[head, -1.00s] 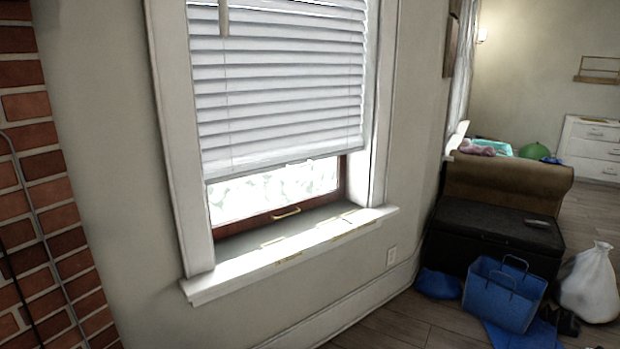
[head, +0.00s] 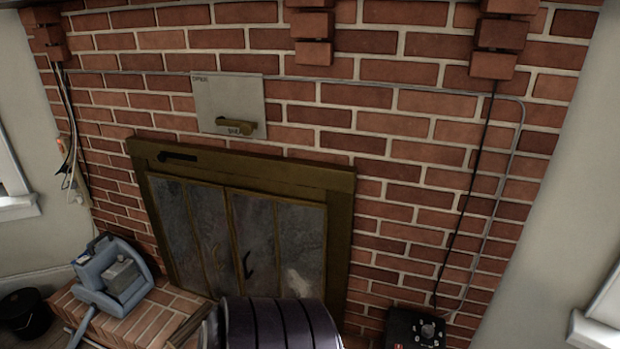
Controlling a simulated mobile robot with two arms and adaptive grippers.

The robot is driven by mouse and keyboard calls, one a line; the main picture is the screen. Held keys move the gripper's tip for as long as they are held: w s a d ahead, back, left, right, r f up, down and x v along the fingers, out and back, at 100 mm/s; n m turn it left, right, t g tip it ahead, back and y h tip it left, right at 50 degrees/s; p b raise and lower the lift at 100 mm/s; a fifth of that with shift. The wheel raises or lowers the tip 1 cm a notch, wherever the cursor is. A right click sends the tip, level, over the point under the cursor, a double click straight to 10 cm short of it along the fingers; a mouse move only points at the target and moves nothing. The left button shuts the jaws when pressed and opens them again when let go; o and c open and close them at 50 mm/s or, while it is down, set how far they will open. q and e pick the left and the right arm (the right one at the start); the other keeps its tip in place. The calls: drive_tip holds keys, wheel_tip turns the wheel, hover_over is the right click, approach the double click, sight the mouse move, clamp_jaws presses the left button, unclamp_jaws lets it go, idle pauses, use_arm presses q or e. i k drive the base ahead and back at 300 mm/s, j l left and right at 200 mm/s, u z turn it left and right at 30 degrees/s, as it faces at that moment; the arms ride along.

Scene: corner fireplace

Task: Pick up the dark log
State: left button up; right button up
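I cannot make out the dark log for certain in the head view. A brown wooden-looking piece (head: 188,328) lies on the brick hearth at the bottom, partly cut off and partly hidden, and I cannot tell whether it is a log. A dark, ribbed, rounded object (head: 278,322) stands beside it at the bottom edge, its lower part out of frame. Neither of my grippers is in view.
A brick fireplace with closed glass doors (head: 240,235) in a brass frame fills the middle. A blue-grey device (head: 115,280) sits on the left of the brick hearth (head: 135,325). A black bucket (head: 25,315) is far left. A black box (head: 415,330) is lower right.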

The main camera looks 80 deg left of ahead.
sight(181, 335)
drive_tip(key=u, duration=3.45)
